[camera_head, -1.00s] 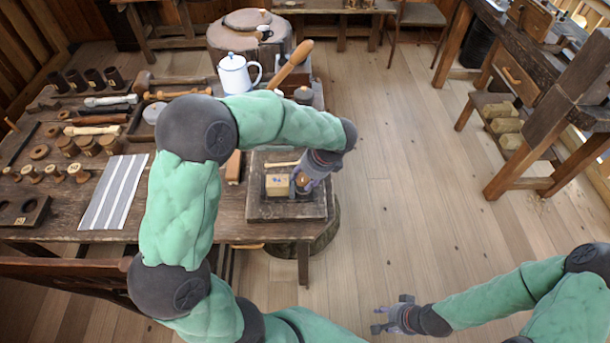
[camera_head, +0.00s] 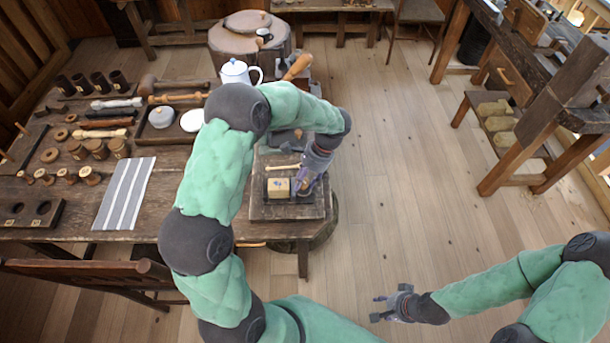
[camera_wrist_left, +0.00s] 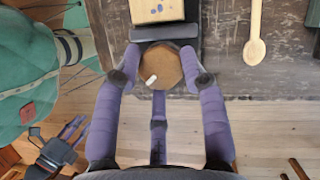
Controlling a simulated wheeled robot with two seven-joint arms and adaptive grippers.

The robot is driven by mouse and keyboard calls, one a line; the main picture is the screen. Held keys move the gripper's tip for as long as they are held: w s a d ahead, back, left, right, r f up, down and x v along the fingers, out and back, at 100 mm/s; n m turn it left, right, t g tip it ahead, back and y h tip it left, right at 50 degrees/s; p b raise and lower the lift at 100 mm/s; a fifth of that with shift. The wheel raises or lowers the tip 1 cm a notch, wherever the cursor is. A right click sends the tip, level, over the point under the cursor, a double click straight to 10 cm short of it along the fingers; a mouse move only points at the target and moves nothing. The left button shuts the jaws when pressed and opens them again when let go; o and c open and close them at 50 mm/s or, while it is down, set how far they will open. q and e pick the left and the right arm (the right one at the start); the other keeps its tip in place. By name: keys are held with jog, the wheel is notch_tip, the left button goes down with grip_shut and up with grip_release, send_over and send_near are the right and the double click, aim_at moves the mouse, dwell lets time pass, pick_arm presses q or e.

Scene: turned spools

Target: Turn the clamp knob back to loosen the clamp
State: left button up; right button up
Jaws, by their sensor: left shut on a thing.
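The clamp knob (camera_wrist_left: 160,66) is a brown, many-sided wooden knob with a small white mark near its lower left edge in the left wrist view. My left gripper (camera_wrist_left: 160,76) is shut on it, with purple fingers on both sides and a third below. The clamp's dark jaw (camera_wrist_left: 165,33) lies just beyond the knob, against a pale wooden block (camera_wrist_left: 155,10). In the head view the block (camera_head: 278,187) sits on the dark board, left of my left gripper (camera_head: 302,185), which mostly hides the knob. My right gripper (camera_head: 379,309) is open and empty over the floor.
A wooden spoon (camera_wrist_left: 255,35) lies on the board right of the clamp.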

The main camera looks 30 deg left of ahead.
pick_arm(q)
jog(key=n, duration=0.1)
jog(key=n+h+p, duration=0.1)
jog(key=n, duration=0.1)
jog(key=n+p, duration=0.1)
jog(key=shift+w+a+r+n+g+h, duration=0.1)
jog(key=shift+a+r+n+g+h, duration=0.2)
jog(key=shift+a+g, duration=0.1)
jog(key=shift+f+n+h+p, duration=0.15)
jog(key=shift+n+h+p, duration=0.5)
jog(key=shift+n, duration=0.95)
jog(key=o, duration=1)
jog(key=shift+c, duration=0.2)
jog(key=shift+o, duration=0.8)
jog(key=shift+f, duration=0.1)
jog(key=shift+d, duration=0.1)
